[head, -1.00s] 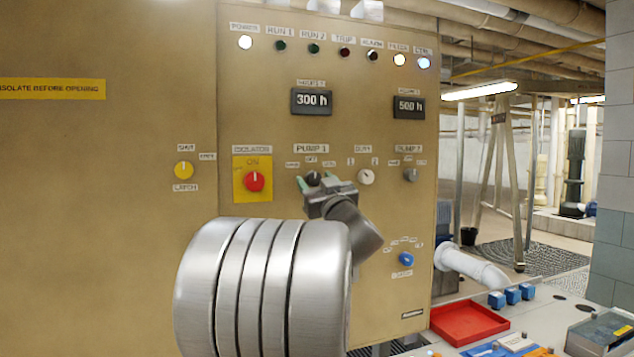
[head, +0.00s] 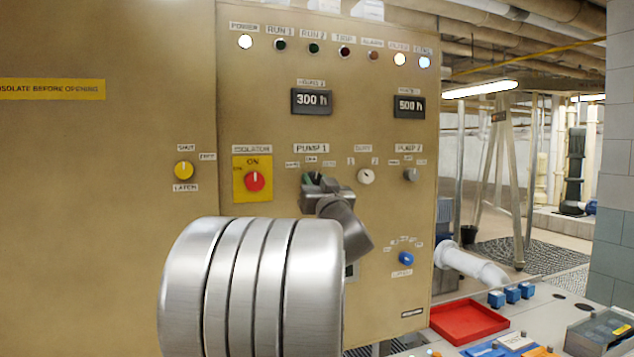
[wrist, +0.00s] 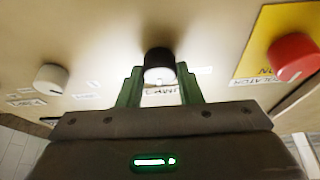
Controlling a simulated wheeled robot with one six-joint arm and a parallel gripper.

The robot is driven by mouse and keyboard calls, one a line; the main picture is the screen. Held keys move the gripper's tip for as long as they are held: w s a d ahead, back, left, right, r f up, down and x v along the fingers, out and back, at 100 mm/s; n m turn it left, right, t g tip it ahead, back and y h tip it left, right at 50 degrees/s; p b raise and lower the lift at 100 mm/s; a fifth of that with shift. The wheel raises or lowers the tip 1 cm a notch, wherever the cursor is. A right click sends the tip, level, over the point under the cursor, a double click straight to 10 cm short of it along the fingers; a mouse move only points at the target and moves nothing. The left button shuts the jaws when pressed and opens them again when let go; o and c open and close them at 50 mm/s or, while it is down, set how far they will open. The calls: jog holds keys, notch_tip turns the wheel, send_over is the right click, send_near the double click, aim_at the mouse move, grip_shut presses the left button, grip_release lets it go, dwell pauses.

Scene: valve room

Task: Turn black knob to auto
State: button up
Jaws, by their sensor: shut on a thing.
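The black knob (wrist: 158,57) shows in the wrist view between the two green fingers of my gripper (wrist: 160,78). The fingers are shut on it. A bright white patch lies on the knob's near side; I cannot tell the pointer's exact setting. In the head view my gripper (head: 314,180) is at the panel just under the PUMP 1 label (head: 311,148) and its small position labels. The gripper body hides most of the knob there.
On the tan panel (head: 270,110), the red isolator knob (head: 255,181) is to the left; a white knob (head: 366,176) and grey knob (head: 410,174) are to the right. A blue knob (head: 405,258) is lower right. A red tray (head: 468,322) lies on the bench.

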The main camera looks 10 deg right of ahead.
jog(key=m+h, duration=0.2)
jog(key=m, duration=0.2)
jog(key=m+h, duration=0.2)
jog(key=m, duration=0.2)
jog(key=shift+a+m+g, duration=0.15)
jog(key=shift+m+g, duration=0.25)
jog(key=shift+h, duration=0.3)
jog(key=o, duration=1)
jog(key=shift+r, duration=0.1)
jog(key=shift+s, duration=0.2)
jog(key=b+v, duration=0.3)
jog(key=v, duration=1)
jog(key=shift+s+b, duration=0.3)
jog(key=shift+b, duration=0.05)
jog(key=shift+w, duration=0.1)
